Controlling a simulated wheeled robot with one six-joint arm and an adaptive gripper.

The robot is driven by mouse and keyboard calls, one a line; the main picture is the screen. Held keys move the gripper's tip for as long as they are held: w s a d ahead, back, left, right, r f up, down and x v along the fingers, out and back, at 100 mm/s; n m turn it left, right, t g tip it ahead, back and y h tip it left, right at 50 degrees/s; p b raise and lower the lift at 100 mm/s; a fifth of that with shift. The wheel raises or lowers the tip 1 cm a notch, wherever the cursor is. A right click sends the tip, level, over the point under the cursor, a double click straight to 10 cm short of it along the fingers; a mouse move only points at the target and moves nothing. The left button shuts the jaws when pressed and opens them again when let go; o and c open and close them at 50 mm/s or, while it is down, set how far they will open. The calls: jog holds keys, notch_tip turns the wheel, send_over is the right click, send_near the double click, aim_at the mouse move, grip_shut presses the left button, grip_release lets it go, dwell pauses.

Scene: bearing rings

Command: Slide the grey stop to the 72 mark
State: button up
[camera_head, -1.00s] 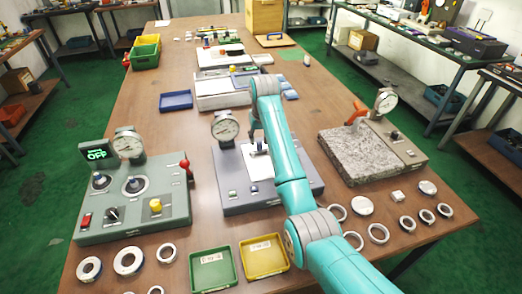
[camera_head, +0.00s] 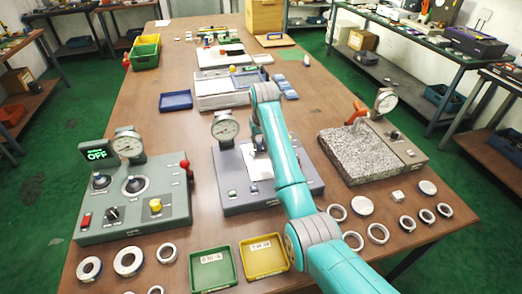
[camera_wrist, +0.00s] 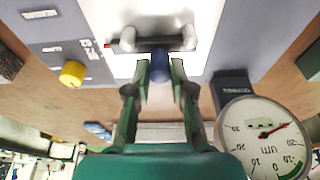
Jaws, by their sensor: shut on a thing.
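The grey stop (camera_wrist: 150,44) is a dark grey bar lying across a bright white plate (camera_wrist: 205,22) in the wrist view. A blue knob (camera_wrist: 160,68) sits on its near side, and a small red pointer (camera_wrist: 114,43) is at its left end. Scale numbers (camera_wrist: 88,46) are printed on the grey panel left of the pointer; they are too small and tilted to read surely. My gripper (camera_wrist: 160,76) is shut on the stop at its blue knob. In the head view, my arm largely hides the stop on the middle grey station (camera_head: 243,206).
A dial gauge (camera_head: 225,128) stands at the station's back left; it shows at the right in the wrist view (camera_wrist: 262,137). A green control box (camera_head: 130,205) is on the left, a granite block (camera_head: 358,155) on the right. Trays and several rings lie in front.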

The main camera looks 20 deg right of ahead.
jog(key=shift+w, duration=0.65)
dwell(0.7)
dwell(0.3)
jog(key=o, duration=0.9)
jog(key=shift+o, duration=0.2)
jog(key=shift+r, duration=0.15)
jog(key=shift+w+v, duration=0.25)
jog(key=shift+v, duration=0.85)
jog(key=shift+w+v, duration=0.3)
jog(key=shift+v, duration=0.8)
jog(key=shift+w+v, duration=0.25)
jog(key=shift+v, duration=0.85)
jog(key=shift+r, duration=0.15)
